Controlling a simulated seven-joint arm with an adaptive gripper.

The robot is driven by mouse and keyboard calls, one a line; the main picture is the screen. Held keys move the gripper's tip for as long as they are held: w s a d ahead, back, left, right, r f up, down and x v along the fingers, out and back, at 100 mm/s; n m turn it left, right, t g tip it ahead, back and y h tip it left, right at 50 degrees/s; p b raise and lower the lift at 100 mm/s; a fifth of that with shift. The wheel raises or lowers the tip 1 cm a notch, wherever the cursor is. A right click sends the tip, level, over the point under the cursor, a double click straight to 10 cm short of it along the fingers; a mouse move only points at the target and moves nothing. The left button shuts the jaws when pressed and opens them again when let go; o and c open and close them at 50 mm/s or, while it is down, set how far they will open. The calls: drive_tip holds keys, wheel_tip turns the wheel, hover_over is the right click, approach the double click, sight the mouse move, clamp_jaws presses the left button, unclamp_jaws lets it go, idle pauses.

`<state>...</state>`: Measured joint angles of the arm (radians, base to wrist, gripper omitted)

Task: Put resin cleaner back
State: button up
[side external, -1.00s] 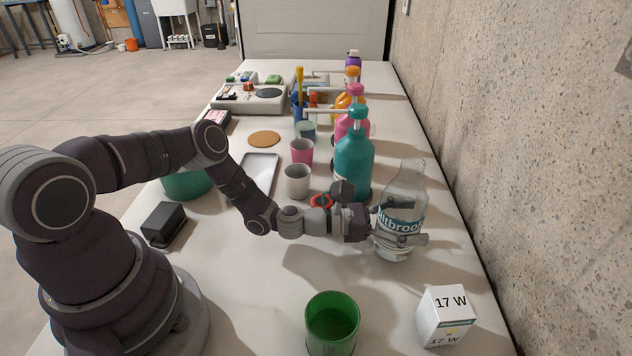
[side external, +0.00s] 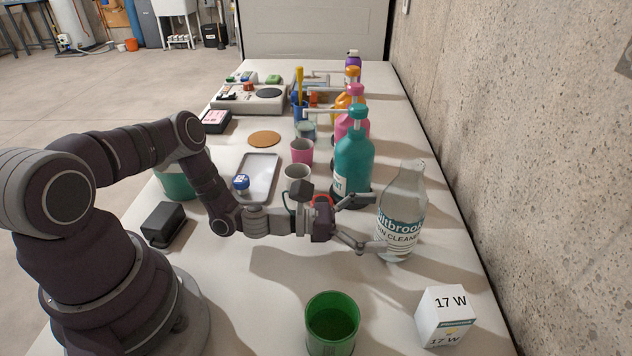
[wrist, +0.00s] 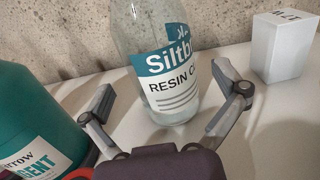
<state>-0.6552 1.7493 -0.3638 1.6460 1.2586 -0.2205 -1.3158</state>
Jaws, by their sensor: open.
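The resin cleaner (side external: 401,215) is a clear bottle with a teal and white label. It stands upright on the table near the wall, to the right of the teal pump bottle. In the wrist view its label (wrist: 172,80) faces me and its top is cut off. My gripper (side external: 376,223) is open and empty, its fingers pointing at the bottle. In the wrist view my gripper (wrist: 170,96) has a fingertip to each side of the bottle, with visible gaps.
A teal pump bottle (side external: 353,160) stands close to my gripper, with more pump bottles behind it. A white box (side external: 445,316) and a green cup (side external: 332,322) stand in front. A grey tray (side external: 262,168) with a blue-and-white item (side external: 241,182) lies left.

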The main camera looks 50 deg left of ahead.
sight(396, 182)
wheel_tip(396, 182, up, 7)
drive_tip(key=shift+d, duration=0.1)
idle(0.3)
drive_tip(key=shift+d+r+m, duration=0.15)
drive_tip(key=shift+r+m, duration=0.2)
drive_tip(key=shift+m, duration=0.25)
drive_tip(key=s+d+r+m+g, duration=0.25)
drive_tip(key=s+m+g, duration=0.4)
drive_tip(key=m, duration=0.85)
drive_tip(key=s+a+r+m+y, duration=0.3)
drive_tip(key=s+a+m+y, duration=0.2)
drive_tip(key=a+y, duration=0.1)
drive_tip(key=s+a+r+m+g+y, duration=0.1)
drive_tip(key=s+a+r+m+y, duration=0.2)
drive_tip(key=s+a+m+y, duration=0.2)
drive_tip(key=shift+s+a+r+m+y, duration=0.25)
drive_tip(key=shift+s+a+m+y, duration=0.2)
drive_tip(key=shift+a+m, duration=0.5)
